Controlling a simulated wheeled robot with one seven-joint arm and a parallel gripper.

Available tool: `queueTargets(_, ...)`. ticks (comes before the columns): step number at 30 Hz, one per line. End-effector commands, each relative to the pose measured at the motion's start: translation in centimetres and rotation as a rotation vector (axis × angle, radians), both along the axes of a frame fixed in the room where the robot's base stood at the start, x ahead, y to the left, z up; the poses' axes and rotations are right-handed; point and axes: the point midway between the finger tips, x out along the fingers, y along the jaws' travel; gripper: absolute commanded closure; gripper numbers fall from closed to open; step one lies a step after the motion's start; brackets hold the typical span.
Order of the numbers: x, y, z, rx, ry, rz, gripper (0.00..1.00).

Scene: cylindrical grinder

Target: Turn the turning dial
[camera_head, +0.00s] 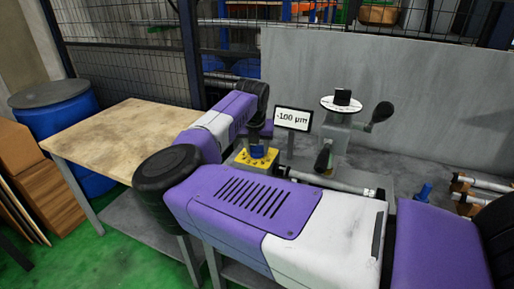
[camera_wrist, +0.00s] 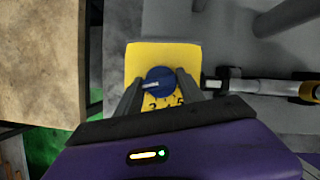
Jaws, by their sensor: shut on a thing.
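The turning dial is a round blue knob (camera_wrist: 160,81) with a white pointer mark, on a yellow panel (camera_wrist: 140,55) with dark numbers. In the wrist view the pointer lies roughly level toward the left. My gripper (camera_wrist: 160,88) has one finger on each side of the knob and is shut on it. In the head view the blue dial (camera_head: 257,151) shows below my wrist, on the yellow box (camera_head: 262,164). A small display (camera_head: 293,118) behind it reads "-100 µm".
The grinder with a white disc (camera_head: 341,104) and a hand crank (camera_head: 382,111) stands right of the display. A metal cylinder (camera_head: 325,180) lies right of the yellow box. A wooden-topped table (camera_head: 120,130) and a blue barrel (camera_head: 55,115) are at the left.

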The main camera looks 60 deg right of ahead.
Motion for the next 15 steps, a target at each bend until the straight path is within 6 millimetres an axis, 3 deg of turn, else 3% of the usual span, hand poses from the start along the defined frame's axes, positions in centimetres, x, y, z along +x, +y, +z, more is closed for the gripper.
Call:
queueTargets(8, -0.04, -0.04, -0.04, -0.001, -0.001, 0.061, 0.95)
queueTargets(15, -0.13, -0.15, -0.18, -0.001, -0.004, 0.222, 0.95)
